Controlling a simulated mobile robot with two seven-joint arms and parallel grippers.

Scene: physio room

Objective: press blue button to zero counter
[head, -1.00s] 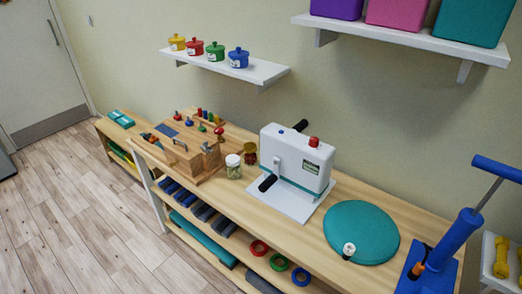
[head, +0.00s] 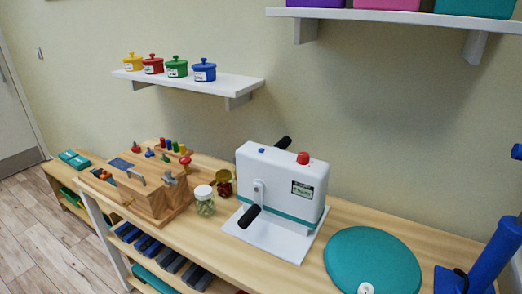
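The white hand-crank machine (head: 275,195) stands on the wooden bench, with a teal stripe near its bottom and a white base plate. A small blue button (head: 262,151) sits on its top face, toward the left. A larger red knob (head: 303,158) sits on top toward the right. A small dark display with green markings (head: 302,190), probably the counter, is on the front face; I cannot read it. Black crank handles stick out at the front (head: 249,216) and the back (head: 284,142). Neither of my grippers is in view.
A lidded glass jar (head: 204,204) and a wooden activity box (head: 140,190) stand left of the machine. A teal disc (head: 372,262) lies to its right, with a blue pump-like device (head: 490,262) beyond. A wall shelf (head: 228,84) with several small pots hangs above.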

